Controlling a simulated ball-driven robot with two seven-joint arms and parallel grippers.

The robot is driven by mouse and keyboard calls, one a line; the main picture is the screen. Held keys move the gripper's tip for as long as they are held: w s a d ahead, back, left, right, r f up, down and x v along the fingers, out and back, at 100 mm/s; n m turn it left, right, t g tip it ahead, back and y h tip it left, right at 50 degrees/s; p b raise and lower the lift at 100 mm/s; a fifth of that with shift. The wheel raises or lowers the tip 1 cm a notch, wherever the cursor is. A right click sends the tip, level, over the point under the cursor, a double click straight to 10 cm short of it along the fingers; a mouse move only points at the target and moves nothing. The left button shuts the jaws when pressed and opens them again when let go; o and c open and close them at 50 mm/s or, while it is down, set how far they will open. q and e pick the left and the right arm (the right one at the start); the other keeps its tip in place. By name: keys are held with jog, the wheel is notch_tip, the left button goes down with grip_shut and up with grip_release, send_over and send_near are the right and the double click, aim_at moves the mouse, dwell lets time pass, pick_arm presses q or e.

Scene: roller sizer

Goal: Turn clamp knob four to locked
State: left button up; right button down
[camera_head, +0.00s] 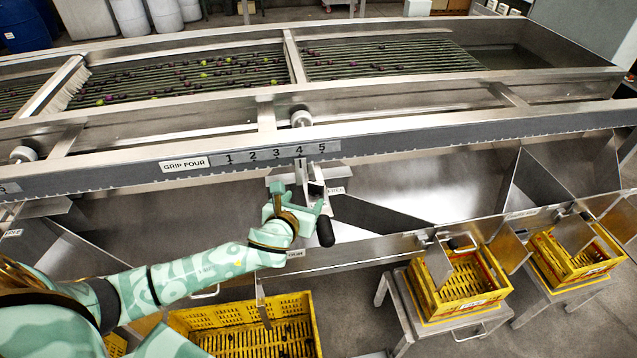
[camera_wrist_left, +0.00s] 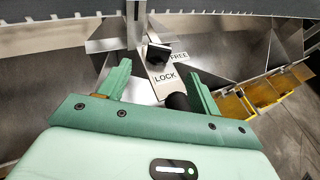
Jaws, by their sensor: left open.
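My left gripper (camera_head: 300,201) is open in front of the slide under the "GRIP FOUR" scale. Its two green fingers stand apart in the left wrist view (camera_wrist_left: 158,73). A small black knob (camera_head: 317,189) sits on the metal bracket below the scale; in the left wrist view the black knob (camera_wrist_left: 158,51) is just beyond the fingertips, not between them. A FREE label (camera_wrist_left: 179,56) and a LOCK label (camera_wrist_left: 165,78) lie beside and below it. I cannot tell which label the knob points to. A black rounded handle (camera_head: 325,231) shows beside the right finger.
The numbered scale (camera_head: 275,154) runs along the long metal rail above the gripper. Steel chutes and divider plates slope below it. Yellow crates (camera_head: 460,283) stand on low stands at the right, and another yellow crate (camera_head: 240,325) is below my arm.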

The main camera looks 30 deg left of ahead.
aim_at(315, 186)
pick_arm(q)
jog(key=b+x, duration=0.4)
jog(key=x, duration=0.8)
jog(key=shift+f+b, duration=0.15)
jog(key=shift+b, duration=0.15)
jog(key=shift+w+a+f, duration=0.1)
jog(key=shift+w+a, duration=0.05)
jog(key=shift+w, duration=0.55)
jog(key=c, duration=1)
